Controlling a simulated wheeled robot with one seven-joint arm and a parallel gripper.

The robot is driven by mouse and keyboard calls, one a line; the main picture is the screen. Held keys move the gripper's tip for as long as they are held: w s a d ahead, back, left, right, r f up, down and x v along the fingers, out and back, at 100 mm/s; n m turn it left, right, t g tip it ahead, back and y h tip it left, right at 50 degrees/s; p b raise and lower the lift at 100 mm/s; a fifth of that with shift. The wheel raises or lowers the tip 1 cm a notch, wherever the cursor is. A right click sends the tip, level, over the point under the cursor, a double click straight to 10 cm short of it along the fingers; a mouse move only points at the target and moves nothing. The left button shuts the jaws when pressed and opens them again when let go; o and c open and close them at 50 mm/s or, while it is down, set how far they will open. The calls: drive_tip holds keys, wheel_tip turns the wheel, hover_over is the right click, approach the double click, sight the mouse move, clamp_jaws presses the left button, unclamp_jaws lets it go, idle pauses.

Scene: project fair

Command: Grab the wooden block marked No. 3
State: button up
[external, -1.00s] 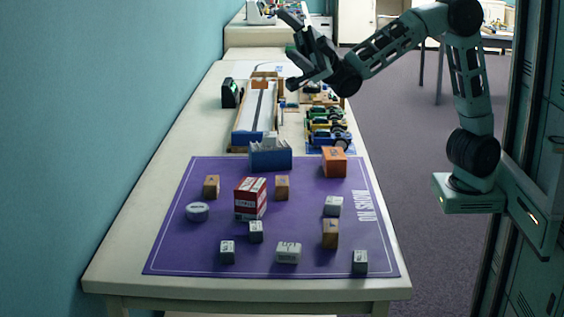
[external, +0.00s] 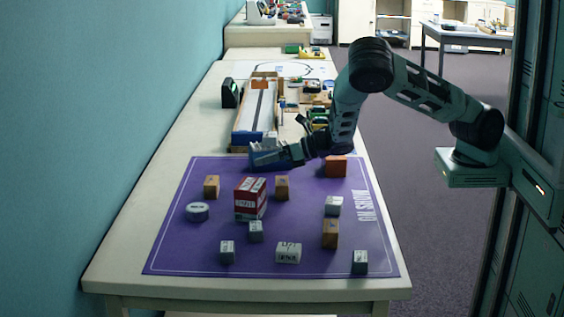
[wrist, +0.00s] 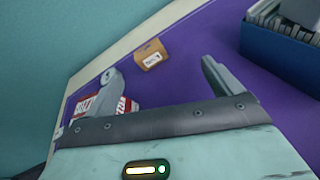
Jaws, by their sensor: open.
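Three light wooden blocks with small printed labels stand on the purple mat (external: 180,245): one at the back left (external: 211,187), one right of the red-and-white box (external: 282,187), and one at the front right (external: 330,234). Their numbers are too small to read in the external view. In the wrist view one wooden block (wrist: 151,56) shows a white label, its number unclear, ahead of and between my fingers. My gripper (external: 268,156) is open and empty, low over the back of the mat, reaching left; it also shows in the wrist view (wrist: 160,70).
The red-and-white box (external: 250,199) stands mid-mat, and partly behind my left finger in the wrist view. A blue bin (wrist: 287,58) is at the right there. An orange block (external: 335,167), a round white tin (external: 197,211) and several grey-white blocks (external: 288,252) share the mat.

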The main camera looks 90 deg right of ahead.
sight(218, 185)
drive_tip(key=n, duration=0.1)
drive_tip(key=a+f+n, duration=0.1)
drive_tip(key=a+n+y, duration=0.1)
drive_tip(key=n, duration=0.1)
drive_tip(key=shift+w+f+g+b, duration=0.15)
drive_tip(key=shift+w+g+b, duration=0.15)
drive_tip(key=shift+b, duration=0.1)
drive_tip(key=shift+w+a+n, duration=0.15)
drive_tip(key=shift+n, duration=0.15)
drive_tip(key=x, duration=1.1)
drive_tip(key=shift+w+a+f, duration=0.15)
drive_tip(key=shift+w+f, duration=0.05)
drive_tip(key=shift+w, duration=0.15)
drive_tip(key=shift+p+x, duration=0.4)
drive_tip(key=shift+x, duration=2.2)
drive_tip(key=shift+f, duration=0.1)
drive_tip(key=c, duration=1.1)
